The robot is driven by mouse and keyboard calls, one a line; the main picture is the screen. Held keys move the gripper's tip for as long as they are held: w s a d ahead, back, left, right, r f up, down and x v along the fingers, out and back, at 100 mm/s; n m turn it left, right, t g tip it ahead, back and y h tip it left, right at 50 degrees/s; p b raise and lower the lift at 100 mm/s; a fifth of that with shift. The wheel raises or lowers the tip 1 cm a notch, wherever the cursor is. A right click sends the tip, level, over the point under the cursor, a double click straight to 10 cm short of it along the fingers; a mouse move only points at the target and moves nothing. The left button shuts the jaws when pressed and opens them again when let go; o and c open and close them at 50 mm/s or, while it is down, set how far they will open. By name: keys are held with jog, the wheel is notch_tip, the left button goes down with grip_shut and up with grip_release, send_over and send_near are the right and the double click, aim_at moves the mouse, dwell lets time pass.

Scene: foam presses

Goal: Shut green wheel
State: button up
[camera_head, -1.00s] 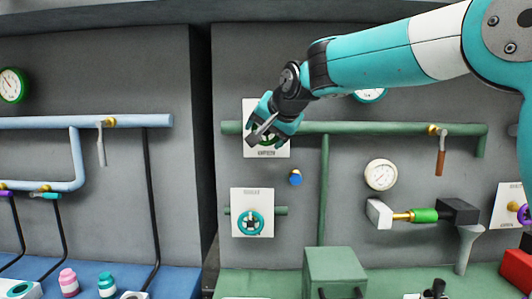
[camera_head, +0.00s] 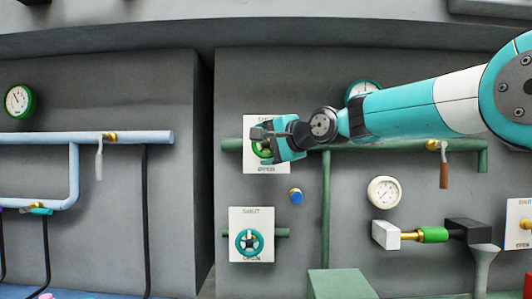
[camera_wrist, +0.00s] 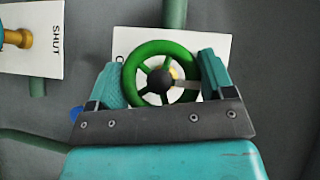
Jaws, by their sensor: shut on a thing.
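The green wheel (camera_wrist: 138,59) fills the middle of the wrist view, a round rim with spokes and a dark hub. My gripper (camera_wrist: 158,66) has one teal finger on each side of its rim and is shut on it. In the head view the green wheel (camera_head: 258,148) is mostly hidden behind my gripper (camera_head: 268,140). Behind it is a white plate (camera_head: 283,122) on the green pipe, with lettering at top and bottom, partly covered by the gripper.
A teal wheel (camera_head: 239,243) on its own white plate (camera_head: 266,216) sits below. A blue knob (camera_head: 296,196) and white gauge (camera_head: 384,192) are on the wall to the right. A brown-handled lever (camera_head: 444,176) hangs from the pipe. A green box (camera_head: 338,284) stands below.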

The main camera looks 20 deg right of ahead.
dwell(0.6)
jog(key=o, duration=0.9)
jog(key=shift+d, duration=0.1)
jog(key=b+v, duration=0.2)
jog(key=v, duration=1.5)
jog(key=shift+s+d+f+b, duration=0.1)
jog(key=shift+s+f+b, duration=0.1)
jog(key=shift+b, duration=0.15)
